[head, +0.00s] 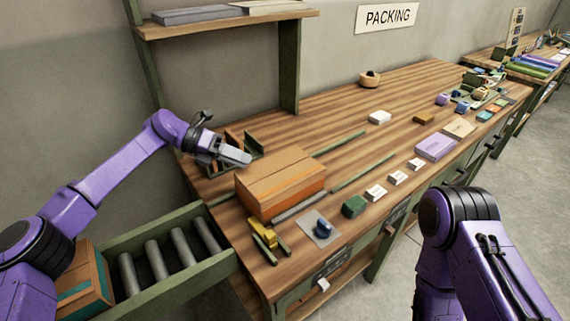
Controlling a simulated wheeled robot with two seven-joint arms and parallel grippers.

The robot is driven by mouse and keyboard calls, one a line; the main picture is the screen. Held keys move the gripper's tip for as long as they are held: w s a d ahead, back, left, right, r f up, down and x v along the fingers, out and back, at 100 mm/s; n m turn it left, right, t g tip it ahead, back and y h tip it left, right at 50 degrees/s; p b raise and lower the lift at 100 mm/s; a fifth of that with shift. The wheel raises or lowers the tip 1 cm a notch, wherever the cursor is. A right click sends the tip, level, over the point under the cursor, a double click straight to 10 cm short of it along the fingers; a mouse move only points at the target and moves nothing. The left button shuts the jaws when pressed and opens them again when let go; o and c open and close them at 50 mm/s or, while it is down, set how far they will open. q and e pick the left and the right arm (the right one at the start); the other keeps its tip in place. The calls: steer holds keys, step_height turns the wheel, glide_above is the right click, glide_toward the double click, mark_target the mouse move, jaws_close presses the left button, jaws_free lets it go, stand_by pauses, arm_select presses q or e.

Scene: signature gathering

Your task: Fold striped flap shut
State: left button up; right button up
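A brown cardboard box (272,178) with an orange band low on its side sits on the wooden packing table (340,105). Its top looks nearly flat with a line across it; I cannot make out a separate striped flap. My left gripper (238,156) is just behind the box's far left corner, at about the height of its top. Its grey fingers are too small to tell open from shut, and I cannot tell whether they touch the box. My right arm is at the lower right; its gripper is not in view.
Green rails (362,171) run along the table by the box. A roller conveyor (182,255) holds another box (82,287). A shelf (228,19) stands behind.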

arm_select(q)
steer(key=shift+a, duration=0.1)
steer(key=v, duration=0.7)
steer(key=shift+a+r, duration=0.2)
steer(key=shift+a, duration=0.15)
steer(key=shift+f, duration=0.1)
